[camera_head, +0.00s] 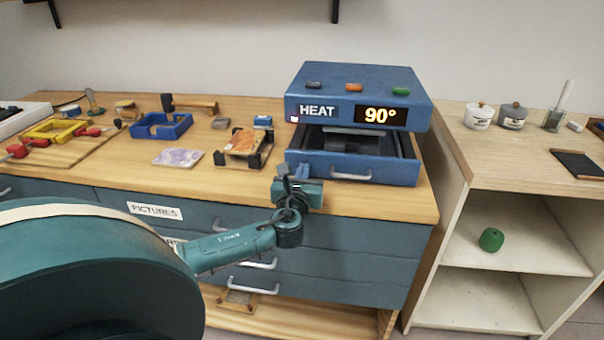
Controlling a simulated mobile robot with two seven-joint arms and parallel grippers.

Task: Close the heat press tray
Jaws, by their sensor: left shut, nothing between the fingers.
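The blue heat press (358,90) stands on the wooden counter, with "HEAT" and a lit "90°" display on its front. Its tray (388,171) is pulled out toward me, below the upper body, and a dark interior shows. The tray has a light metal handle (350,175) on its front. My left gripper (285,172) is at the tray's front left corner, fingers shut and empty. I cannot tell whether the fingers touch the tray front. My right gripper is not in view.
On the counter (220,190) to the left are a blue frame (160,127), a wooden stand with a picture (246,146), a flat picture (178,157) and several tools. Drawers (340,235) are below. A shelf unit (515,225) with a green object (491,240) stands right.

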